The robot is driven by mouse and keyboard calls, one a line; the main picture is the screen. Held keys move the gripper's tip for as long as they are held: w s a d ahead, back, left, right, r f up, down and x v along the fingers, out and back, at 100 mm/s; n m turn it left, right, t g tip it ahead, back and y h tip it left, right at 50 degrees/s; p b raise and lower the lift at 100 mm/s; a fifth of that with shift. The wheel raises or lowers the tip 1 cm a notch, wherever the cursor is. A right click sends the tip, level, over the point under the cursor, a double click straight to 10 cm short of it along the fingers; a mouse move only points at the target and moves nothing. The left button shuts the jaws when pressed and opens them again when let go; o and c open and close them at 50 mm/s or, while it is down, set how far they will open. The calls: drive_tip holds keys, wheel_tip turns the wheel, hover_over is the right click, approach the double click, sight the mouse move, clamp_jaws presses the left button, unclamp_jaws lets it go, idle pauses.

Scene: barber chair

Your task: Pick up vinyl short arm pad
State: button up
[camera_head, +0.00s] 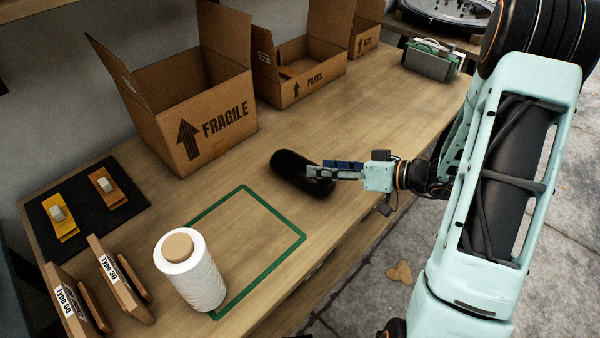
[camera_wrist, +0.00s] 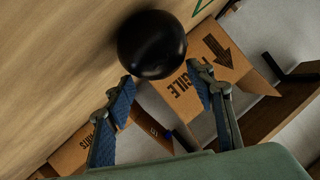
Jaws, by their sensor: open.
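The vinyl short arm pad looks to be the black, rounded cylinder (camera_head: 298,172) lying on the wooden table in the head view. In the wrist view the black pad (camera_wrist: 152,44) shows end-on as a round dark shape, just beyond the fingertips. My gripper (camera_head: 335,170) is at the right end of the pad, with its fingers level with that end. In the wrist view my gripper (camera_wrist: 162,88) has its two blue-padded fingers wide apart with nothing between them. I cannot tell whether a finger touches the pad.
A FRAGILE carton (camera_head: 205,115) and a PARTS carton (camera_head: 305,75) stand behind the pad. A green taped outline (camera_head: 300,232) and a white spool (camera_head: 190,270) are at front left. A black mat (camera_head: 85,205) lies at far left. Bare table surrounds the pad.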

sight(301, 166)
drive_tip(key=x, duration=0.7)
drive_tip(key=shift+a+f, duration=0.1)
drive_tip(key=shift+a, duration=0.1)
drive_tip(key=c, duration=1.1)
